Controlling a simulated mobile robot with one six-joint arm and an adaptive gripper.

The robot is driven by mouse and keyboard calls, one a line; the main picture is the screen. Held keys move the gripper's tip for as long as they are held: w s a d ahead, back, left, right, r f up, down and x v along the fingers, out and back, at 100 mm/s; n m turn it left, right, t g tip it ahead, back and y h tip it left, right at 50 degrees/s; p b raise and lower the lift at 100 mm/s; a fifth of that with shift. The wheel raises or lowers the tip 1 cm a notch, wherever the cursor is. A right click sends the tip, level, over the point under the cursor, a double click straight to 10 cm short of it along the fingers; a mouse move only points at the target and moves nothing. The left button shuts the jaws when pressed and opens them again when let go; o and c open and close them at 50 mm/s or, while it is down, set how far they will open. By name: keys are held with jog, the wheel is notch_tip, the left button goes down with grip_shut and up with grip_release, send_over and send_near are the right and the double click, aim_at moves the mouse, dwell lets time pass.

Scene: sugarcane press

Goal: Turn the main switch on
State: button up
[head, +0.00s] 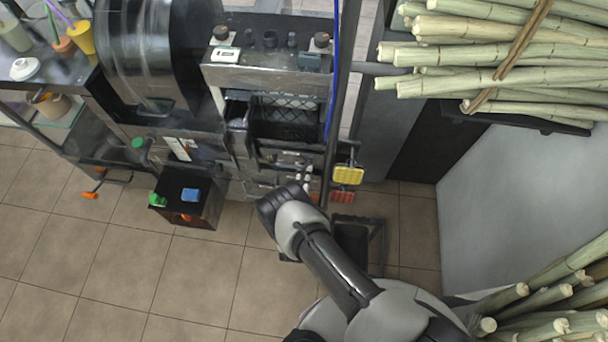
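The sugarcane press (265,75) stands at the top of the head view. A black box (187,212) sits low at its front, with a green part (157,200), a blue block (191,195) on top and an orange-red part on its front. I cannot tell from this view which part is the main switch or what position it is in. My arm reaches up from the bottom right toward the front of the press, to the right of the black box. My gripper cannot be made out, so whether it is open or shut does not show.
A yellow pad (348,175) and a red pad (342,196) sit at the press's right side. Sugarcane bundles (500,50) lie at the top right, with more canes (560,305) at the bottom right. Cups (80,38) stand top left. The tiled floor (110,260) at lower left is clear.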

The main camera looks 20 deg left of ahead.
jog(key=shift+o, duration=1.2)
jog(key=v, duration=1.2)
jog(key=shift+s, duration=0.1)
